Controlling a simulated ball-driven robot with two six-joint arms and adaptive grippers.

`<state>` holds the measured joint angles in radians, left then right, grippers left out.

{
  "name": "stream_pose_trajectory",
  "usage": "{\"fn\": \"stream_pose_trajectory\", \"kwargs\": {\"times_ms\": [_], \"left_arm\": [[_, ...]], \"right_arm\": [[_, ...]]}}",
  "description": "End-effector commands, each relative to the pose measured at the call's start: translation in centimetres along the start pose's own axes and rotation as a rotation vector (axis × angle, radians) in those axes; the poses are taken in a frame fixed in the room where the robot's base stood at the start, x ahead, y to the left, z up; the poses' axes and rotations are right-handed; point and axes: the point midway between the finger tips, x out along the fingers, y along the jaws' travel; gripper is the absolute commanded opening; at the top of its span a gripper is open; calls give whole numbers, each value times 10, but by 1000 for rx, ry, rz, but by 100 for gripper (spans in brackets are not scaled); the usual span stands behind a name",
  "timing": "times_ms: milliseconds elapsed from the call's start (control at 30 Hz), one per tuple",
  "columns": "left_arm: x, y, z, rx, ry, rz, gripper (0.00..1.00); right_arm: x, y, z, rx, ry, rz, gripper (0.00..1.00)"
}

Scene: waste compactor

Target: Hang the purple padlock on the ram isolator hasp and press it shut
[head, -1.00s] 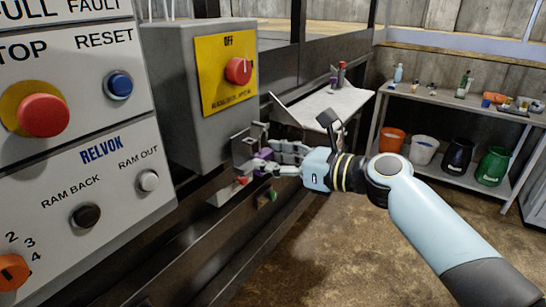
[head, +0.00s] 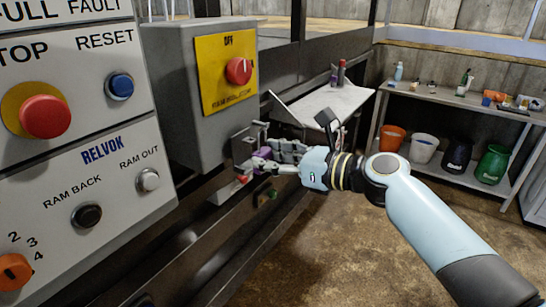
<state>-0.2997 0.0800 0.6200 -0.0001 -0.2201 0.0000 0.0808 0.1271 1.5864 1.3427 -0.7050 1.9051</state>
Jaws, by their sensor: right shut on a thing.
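My right gripper (head: 268,158) reaches in from the right and is shut on the small purple padlock (head: 263,153), which is mostly hidden by the fingers. The grip is just below the grey ram isolator box (head: 185,95), beside a grey metal bracket (head: 241,147) that looks like the hasp. The view is too small to tell whether the shackle is through the hasp or whether the padlock is shut. The isolator has a yellow plate (head: 222,93) marked OFF and a red knob (head: 239,71). My left gripper is out of view.
A small ledge (head: 226,190) with a red item (head: 242,179) sits just under the gripper, and a green item (head: 272,193) is on the rail. The control panel (head: 75,150) fills the left. A white table (head: 330,105) and a shelf (head: 450,103) stand behind.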

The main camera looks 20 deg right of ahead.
Motion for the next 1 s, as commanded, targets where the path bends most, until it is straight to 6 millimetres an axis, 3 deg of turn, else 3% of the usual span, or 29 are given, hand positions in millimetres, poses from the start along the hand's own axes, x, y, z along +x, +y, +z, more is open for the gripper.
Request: {"fn": "stream_pose_trajectory", "kwargs": {"times_ms": [1000], "left_arm": [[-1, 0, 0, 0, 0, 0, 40]], "right_arm": [[21, 0, 4, 0, -2, 0, 16]]}}
